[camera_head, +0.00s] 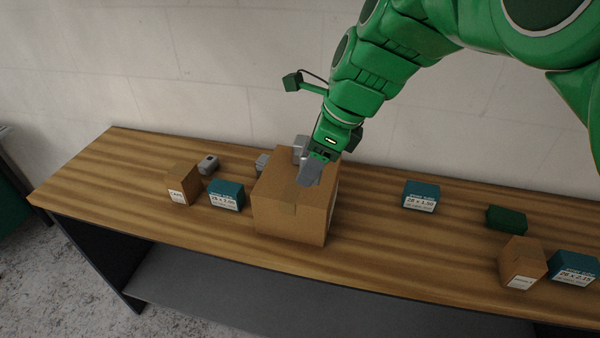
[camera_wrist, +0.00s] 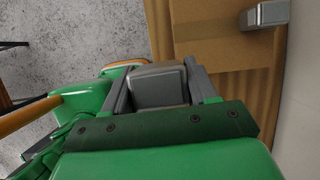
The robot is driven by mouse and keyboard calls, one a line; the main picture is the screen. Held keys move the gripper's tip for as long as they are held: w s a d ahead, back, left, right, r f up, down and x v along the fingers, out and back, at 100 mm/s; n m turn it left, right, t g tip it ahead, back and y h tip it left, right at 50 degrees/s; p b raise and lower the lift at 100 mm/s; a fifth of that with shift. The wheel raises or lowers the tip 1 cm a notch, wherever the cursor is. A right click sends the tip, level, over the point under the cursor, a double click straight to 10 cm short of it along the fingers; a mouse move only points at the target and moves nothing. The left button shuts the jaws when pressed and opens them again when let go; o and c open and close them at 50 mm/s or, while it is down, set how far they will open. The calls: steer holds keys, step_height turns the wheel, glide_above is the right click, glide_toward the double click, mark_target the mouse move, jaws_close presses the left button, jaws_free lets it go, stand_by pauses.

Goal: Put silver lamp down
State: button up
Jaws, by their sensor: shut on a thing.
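My gripper (camera_head: 308,180) points down just above the large cardboard box (camera_head: 285,212) on the bench. In the wrist view my gripper (camera_wrist: 160,80) is shut on a silver-grey blocky thing, the silver lamp (camera_wrist: 158,88), with a finger on either side. In the head view the fingers and the held lamp are hard to tell apart. I cannot tell whether the lamp touches the box top.
Grey lamp-like things stand behind the box (camera_head: 300,146) and left of it (camera_head: 208,164). A small carton (camera_head: 184,183) and teal box (camera_head: 227,195) stand left; another teal box (camera_head: 421,196), a green block (camera_head: 507,219) and carton (camera_head: 522,262) stand right. Bare wood (camera_head: 375,235) lies right of the large box.

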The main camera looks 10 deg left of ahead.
mark_target(301, 155)
steer(key=shift+s+a+r, duration=0.9)
steer(key=shift+s, duration=0.1)
steer(key=w+a+f, duration=0.2)
steer(key=w, duration=0.1)
steer(key=w+a+f, duration=0.2)
steer(key=w+f, duration=0.1)
steer(key=w, duration=0.1)
steer(key=w+a+f, duration=0.3)
steer(key=shift+w+f, duration=0.15)
steer(key=shift+w, duration=0.05)
steer(key=shift+w+a+f, duration=0.15)
steer(key=shift+w+f, duration=0.15)
steer(key=shift+f, duration=0.2)
steer(key=shift+w+a+f, duration=0.15)
steer(key=shift+w+f, duration=0.15)
steer(key=shift+f, duration=1.5)
steer(key=shift+f, duration=0.1)
steer(key=o, duration=1.1)
